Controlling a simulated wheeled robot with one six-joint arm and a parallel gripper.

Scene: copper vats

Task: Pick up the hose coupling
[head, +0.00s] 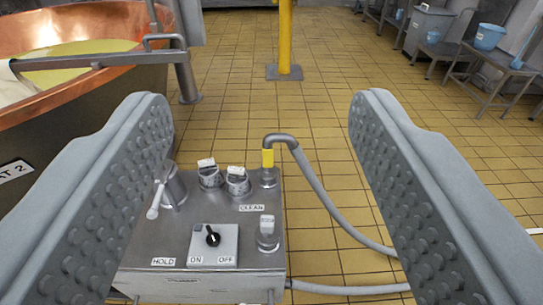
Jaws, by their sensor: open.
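The hose coupling (267,158) is a short yellow collar standing upright at the back right corner of a grey metal control box (190,230). Above it a grey hose (318,185) bends over to the right and runs down to the floor. Below it is a metal fitting on the box top, beside the CLEAN label. My gripper (262,150) is open and empty, with its two studded grey fingers spread wide at left and right. The coupling lies between them in the picture, apart from both. The left finger hides part of the box's left side.
The box top carries several knobs, a HOLD label, an ON/OFF switch (212,238) and a small lever (157,200). A copper vat (95,95) stands at left. A yellow post (285,40) rises behind. Benches with blue buckets (489,37) stand at right. Tiled floor is clear between.

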